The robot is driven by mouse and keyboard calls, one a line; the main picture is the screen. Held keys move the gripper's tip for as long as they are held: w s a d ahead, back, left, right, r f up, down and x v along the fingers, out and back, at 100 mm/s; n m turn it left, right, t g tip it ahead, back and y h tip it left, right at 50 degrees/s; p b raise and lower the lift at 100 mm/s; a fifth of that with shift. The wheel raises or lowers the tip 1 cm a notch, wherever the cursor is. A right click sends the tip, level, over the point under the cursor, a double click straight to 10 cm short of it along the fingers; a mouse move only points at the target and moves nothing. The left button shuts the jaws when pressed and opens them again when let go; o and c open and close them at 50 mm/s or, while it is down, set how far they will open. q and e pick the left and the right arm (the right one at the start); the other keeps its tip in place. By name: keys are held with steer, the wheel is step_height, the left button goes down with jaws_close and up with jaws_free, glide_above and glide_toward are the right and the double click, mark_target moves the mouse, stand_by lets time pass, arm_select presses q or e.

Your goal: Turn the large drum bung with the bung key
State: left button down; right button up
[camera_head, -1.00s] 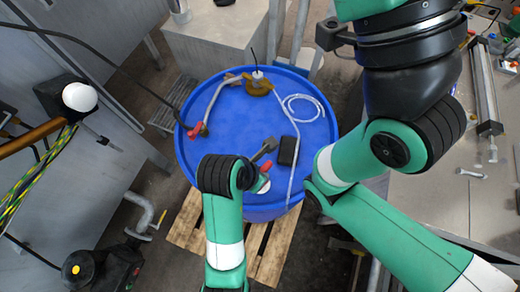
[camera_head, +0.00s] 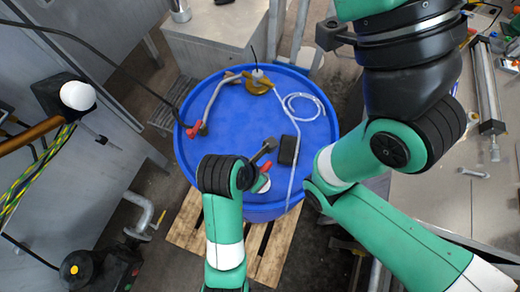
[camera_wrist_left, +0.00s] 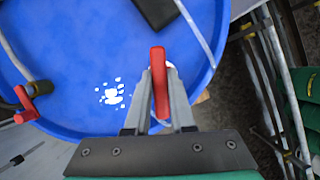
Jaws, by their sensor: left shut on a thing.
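The blue drum (camera_head: 225,110) stands upright, and its top fills much of the wrist view (camera_wrist_left: 70,60). A bit of this red shows in the head view (camera_head: 265,167). A white round part, perhaps the large bung, shows under the key, mostly hidden by the fingers. I cannot tell whether the key is seated in it. My right gripper is out of view.
A black box (camera_head: 288,150) and a coil of clear tube (camera_head: 303,107) lie on the drum top. A brass fitting (camera_head: 258,85) is at its far side. A hose with a red handle (camera_head: 196,130) lies at its left. A wooden pallet (camera_head: 185,230) is underneath.

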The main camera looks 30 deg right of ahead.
arm_select(q)
steer(key=shift+f+b, duration=0.7)
steer(key=shift+f, duration=0.05)
stand_by(0.6)
steer(key=shift+r+m+g+p, duration=0.25)
steer(key=shift+m+g+p, duration=0.15)
steer(key=shift+m+p, duration=0.65)
steer(key=shift+f+m, duration=0.1)
steer(key=shift+m, duration=0.45)
steer(key=shift+f+g, duration=0.15)
steer(key=shift+g, duration=0.15)
steer(key=shift+m, duration=0.4)
steer(key=shift+m+g, duration=0.3)
steer(key=shift+m, duration=0.3)
steer(key=shift+m+g, duration=0.3)
steer(key=shift+m, duration=0.6)
